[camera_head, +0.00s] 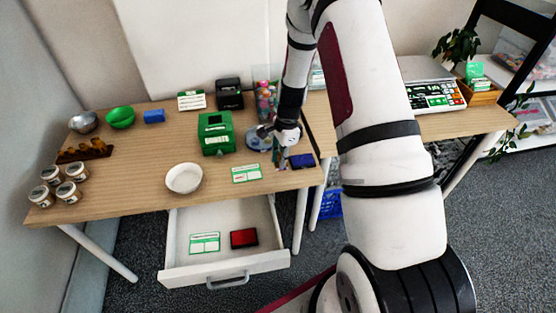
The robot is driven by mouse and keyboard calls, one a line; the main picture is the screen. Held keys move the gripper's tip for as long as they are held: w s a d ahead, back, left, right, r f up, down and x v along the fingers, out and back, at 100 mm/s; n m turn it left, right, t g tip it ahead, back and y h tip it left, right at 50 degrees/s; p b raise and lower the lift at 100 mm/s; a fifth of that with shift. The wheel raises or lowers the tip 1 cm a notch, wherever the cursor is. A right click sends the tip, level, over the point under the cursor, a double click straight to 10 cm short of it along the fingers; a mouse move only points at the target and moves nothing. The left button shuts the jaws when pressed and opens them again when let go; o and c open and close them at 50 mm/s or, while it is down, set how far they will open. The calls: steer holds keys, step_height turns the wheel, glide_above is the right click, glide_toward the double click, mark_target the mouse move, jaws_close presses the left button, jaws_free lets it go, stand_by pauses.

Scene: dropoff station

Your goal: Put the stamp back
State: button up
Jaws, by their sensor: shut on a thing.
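My gripper (279,160) points down over the right part of the wooden desk, near its front edge. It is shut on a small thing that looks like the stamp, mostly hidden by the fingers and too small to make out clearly. A blue ink pad (302,161) lies just right of the fingertips. A round blue-grey item (257,139) sits behind and left of the gripper, partly covered by it. The drawer (181,224) below the desk is open, with a red pad (244,238) and a green-and-white card (205,243) inside.
A green box (215,133), white bowl (184,178) and green-edged card (246,174) are left of my gripper. A black device (229,94) and clear candy container (266,91) stand behind. Several jars (68,192) crowd the left end. The desk's middle-left is clear.

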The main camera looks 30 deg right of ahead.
steer(key=shift+w+d+f, duration=0.1)
steer(key=shift+w+d, duration=0.1)
steer(key=shift+w, duration=0.95)
steer(key=shift+w+f, duration=0.15)
steer(key=shift+f, duration=1.6)
steer(key=shift+f, duration=0.1)
steer(key=o, duration=0.9)
